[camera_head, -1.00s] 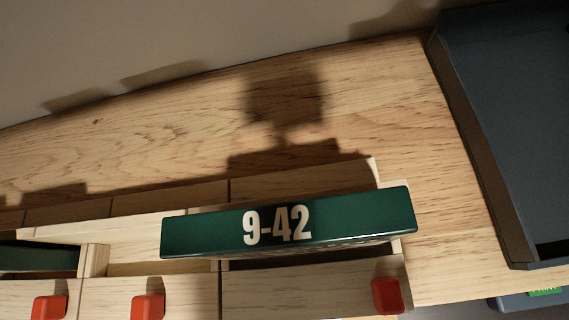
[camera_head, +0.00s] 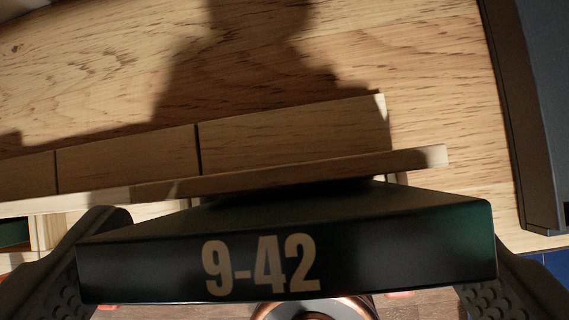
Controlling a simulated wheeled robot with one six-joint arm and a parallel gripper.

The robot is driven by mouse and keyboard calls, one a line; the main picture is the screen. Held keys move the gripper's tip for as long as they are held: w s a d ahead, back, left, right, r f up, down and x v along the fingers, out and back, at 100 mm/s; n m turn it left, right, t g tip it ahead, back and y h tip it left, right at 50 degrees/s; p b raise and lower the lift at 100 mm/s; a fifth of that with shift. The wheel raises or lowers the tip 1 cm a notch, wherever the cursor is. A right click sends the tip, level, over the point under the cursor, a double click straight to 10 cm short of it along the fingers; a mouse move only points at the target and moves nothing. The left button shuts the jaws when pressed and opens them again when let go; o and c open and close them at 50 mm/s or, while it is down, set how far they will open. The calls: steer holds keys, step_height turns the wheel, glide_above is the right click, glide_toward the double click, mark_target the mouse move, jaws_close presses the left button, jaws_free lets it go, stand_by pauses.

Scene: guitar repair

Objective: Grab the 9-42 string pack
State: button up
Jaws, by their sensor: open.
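The 9-42 string pack (camera_head: 380,255) is a dark green box with pale "9-42" lettering, large at the bottom of the view. It stands in front of a wooden ledge of the small rack. My gripper (camera_head: 285,285) is open, with one dark ridged finger at the left end of the pack and the other at its right end. The fingers reach around the pack's two ends. I cannot tell whether either finger touches it. The pack's back and underside are hidden.
The wooden rack (camera_head: 290,135) lies just behind the pack, on a wood-grain surface (camera_head: 420,75). A dark tray (camera_head: 520,130) stands at the right edge. Part of another green pack (camera_head: 14,233) shows at the far left. A round copper-coloured thing (camera_head: 312,309) is below.

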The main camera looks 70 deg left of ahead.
steer(key=shift+w+f, duration=0.1)
steer(key=shift+f, duration=0.1)
steer(key=c, duration=0.7)
steer(key=shift+r, duration=0.1)
steer(key=shift+c, duration=0.2)
steer(key=shift+r, duration=0.75)
steer(key=shift+s+t, duration=0.25)
steer(key=shift+t, duration=0.05)
